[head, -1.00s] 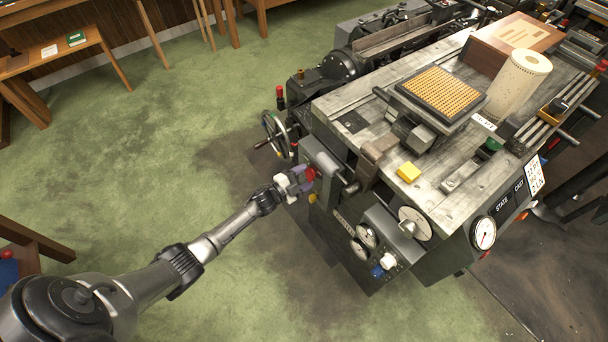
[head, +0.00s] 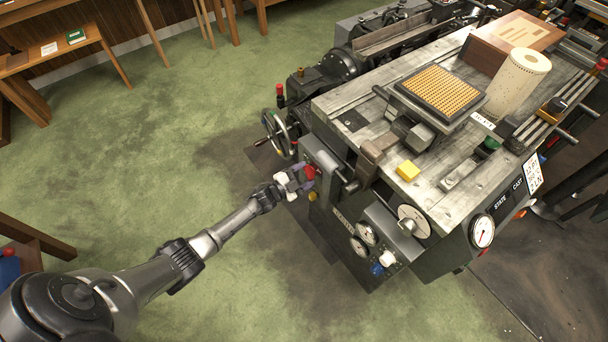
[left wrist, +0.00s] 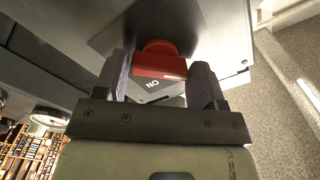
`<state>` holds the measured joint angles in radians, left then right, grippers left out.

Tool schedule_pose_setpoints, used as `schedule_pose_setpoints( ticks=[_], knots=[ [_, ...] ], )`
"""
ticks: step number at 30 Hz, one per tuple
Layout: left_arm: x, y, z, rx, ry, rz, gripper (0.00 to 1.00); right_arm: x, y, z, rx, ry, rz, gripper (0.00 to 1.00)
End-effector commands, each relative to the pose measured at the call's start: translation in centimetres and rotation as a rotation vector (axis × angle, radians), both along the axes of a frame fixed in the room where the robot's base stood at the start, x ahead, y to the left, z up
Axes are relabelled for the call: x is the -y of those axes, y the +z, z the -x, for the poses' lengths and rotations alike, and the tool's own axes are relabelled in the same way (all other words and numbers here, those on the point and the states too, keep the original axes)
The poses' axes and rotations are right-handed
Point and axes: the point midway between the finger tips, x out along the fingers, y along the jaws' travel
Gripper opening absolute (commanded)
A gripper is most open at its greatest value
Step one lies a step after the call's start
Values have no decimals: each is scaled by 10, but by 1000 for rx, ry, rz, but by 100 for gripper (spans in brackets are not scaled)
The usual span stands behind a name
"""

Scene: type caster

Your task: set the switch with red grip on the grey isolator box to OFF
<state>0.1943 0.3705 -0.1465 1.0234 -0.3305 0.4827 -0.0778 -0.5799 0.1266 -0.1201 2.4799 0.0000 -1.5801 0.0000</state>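The switch's red grip (head: 309,172) is on the side of the grey isolator box (head: 322,156), at the near left corner of the machine. In the left wrist view the red grip (left wrist: 160,60) lies between my two fingers, with a dark plate below it whose white letters look like "NO", perhaps ON upside down. My left gripper (head: 303,177) is at the switch, with one purple-grey finger on each side of the grip. The left wrist view shows the fingers (left wrist: 160,85) apart; firm contact is not clear. My right gripper is out of view.
A handwheel (head: 275,133) stands left of the box. A yellow knob (head: 312,196) is just below the grip. Dials and a panel with white and blue knobs (head: 383,262) are lower right. Green floor is clear at left.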

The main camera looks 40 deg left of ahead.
Motion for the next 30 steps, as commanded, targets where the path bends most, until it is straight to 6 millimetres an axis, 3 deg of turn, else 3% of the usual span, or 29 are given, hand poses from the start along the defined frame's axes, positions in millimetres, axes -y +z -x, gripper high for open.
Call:
schedule_pose_setpoints(
  ticks=[6, 16, 30],
  knots=[
    [0, 0, 0, 0, 0, -2, 83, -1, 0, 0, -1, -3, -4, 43],
    [-2, 0, 7, -2, 0, -3, 83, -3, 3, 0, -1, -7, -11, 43],
    [-23, 1, 90, -3, 1, -3, 83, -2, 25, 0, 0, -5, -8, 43]
  ],
)
